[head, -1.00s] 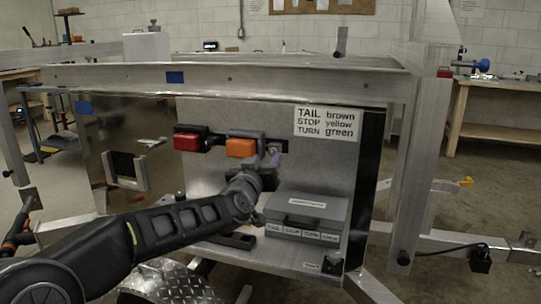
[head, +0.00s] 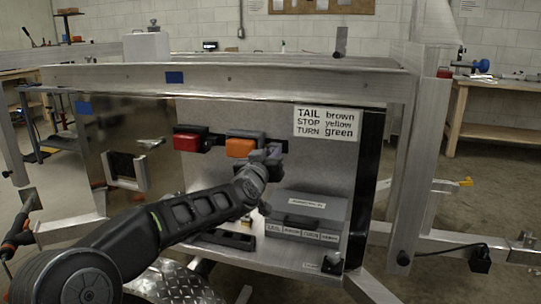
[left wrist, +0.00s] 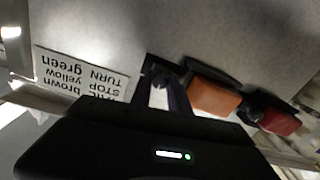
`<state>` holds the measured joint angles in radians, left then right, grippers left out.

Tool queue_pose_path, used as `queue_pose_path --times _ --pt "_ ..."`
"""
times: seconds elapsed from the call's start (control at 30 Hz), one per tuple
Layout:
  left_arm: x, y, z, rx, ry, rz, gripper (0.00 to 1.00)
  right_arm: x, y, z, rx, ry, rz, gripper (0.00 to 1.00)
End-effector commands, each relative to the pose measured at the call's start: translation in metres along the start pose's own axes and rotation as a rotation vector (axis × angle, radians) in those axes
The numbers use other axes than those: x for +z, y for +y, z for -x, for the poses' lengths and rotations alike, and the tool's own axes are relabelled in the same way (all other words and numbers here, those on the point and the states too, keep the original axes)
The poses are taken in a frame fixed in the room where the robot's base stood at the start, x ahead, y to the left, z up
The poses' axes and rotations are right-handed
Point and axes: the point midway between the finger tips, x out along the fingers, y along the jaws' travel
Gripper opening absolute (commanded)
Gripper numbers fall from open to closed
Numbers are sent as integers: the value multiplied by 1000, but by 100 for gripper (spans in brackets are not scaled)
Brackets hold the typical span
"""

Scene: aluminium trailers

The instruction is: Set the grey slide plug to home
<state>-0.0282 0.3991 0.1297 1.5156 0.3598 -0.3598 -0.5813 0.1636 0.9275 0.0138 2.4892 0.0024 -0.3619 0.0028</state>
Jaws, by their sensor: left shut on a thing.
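The grey slide plug (head: 274,153) seems to be the small grey-purple piece on the upright panel, just right of the orange lamp (head: 240,147). My left gripper (head: 265,159) reaches up to it from below left and is shut on it. Fingers and wrist hide much of the plug. In the left wrist view, which is upside down, my left gripper (left wrist: 163,98) comes up to a dark fitting on the panel beside the orange lamp (left wrist: 213,96). The home position is not clearly marked in view. My right gripper is not in view.
A red lamp (head: 190,139) sits left of the orange one. A label card (head: 327,123) is above right. A grey box with small labels (head: 306,213) stands on the ledge below my wrist. A metal frame rail (head: 240,76) crosses above.

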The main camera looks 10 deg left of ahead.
Motion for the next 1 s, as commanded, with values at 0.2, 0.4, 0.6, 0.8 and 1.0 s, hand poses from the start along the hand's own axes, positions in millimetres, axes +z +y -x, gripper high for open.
queue_pose_path --times 0.2,0.4,0.6,0.8,1.0 --pt "0 0 0 0 0 0 0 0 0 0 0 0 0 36" --pt "0 0 0 0 0 0 0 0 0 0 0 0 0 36" --pt "0 0 0 0 0 0 0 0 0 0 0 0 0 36" --pt "0 0 0 0 0 0 0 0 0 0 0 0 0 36" --pt "0 0 0 0 -1 0 0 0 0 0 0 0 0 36"
